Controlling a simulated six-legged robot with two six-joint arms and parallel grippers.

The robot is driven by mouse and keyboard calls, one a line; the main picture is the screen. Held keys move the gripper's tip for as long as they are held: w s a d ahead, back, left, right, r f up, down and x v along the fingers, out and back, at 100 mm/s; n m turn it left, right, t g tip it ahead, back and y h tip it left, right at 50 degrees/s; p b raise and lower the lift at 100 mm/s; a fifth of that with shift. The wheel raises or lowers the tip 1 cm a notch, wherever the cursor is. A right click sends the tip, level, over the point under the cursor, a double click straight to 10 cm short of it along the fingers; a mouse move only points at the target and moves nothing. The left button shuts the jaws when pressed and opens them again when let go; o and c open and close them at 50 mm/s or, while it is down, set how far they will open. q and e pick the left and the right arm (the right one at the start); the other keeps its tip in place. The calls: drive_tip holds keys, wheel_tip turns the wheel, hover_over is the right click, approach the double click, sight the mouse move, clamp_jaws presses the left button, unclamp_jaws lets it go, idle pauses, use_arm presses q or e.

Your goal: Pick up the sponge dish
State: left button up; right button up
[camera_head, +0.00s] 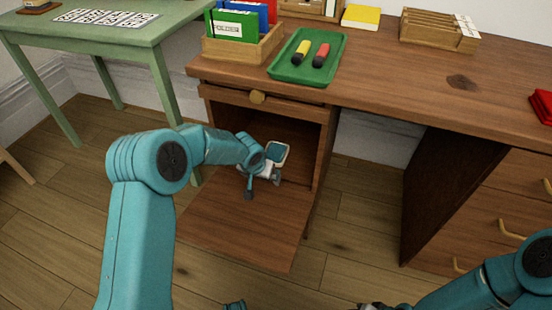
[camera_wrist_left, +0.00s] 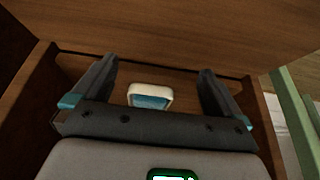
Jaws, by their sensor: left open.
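The sponge dish (camera_head: 284,151) is a small cream-rimmed dish with a blue sponge in it. It is inside the open lower compartment of the desk, and it also shows in the left wrist view (camera_wrist_left: 151,90). My left gripper (camera_head: 263,181) reaches into this compartment, close to the dish. Its jaws are open, and in the left wrist view (camera_wrist_left: 157,80) the dish appears between the two fingers, with no visible grip on it. The dish's lower part is hidden by the gripper. Only a small dark part of my right gripper (camera_head: 372,306) shows at the bottom edge.
The lowered compartment door (camera_head: 240,228) lies flat in front. Compartment walls are close on both sides. The desk top (camera_head: 385,95) above holds a green tray (camera_head: 292,72) with two markers and a folder box (camera_head: 240,48). A green table (camera_head: 90,36) stands left.

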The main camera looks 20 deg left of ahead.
sight(273, 156)
use_arm(q)
drive_tip(key=w+b, duration=0.1)
drive_tip(key=w, duration=0.4)
drive_tip(key=shift+d, duration=0.15)
drive_tip(key=shift+w+d+f+b, duration=0.1)
drive_tip(key=shift+w+b, duration=0.7)
drive_tip(key=shift+w, duration=1.5)
drive_tip(key=shift+w+f+b, duration=0.2)
drive_tip(key=shift+f+b, duration=0.25)
drive_tip(key=shift+b, duration=0.05)
drive_tip(key=shift+w+f, duration=0.1)
use_arm(e)
drive_tip(key=shift+t, duration=0.5)
drive_tip(key=w+f, duration=0.2)
drive_tip(key=f, duration=0.1)
drive_tip(key=shift+w+d+f, duration=0.15)
drive_tip(key=shift+d+f, duration=0.05)
use_arm(q)
drive_tip(key=shift+c, duration=0.3)
drive_tip(key=c, duration=0.9)
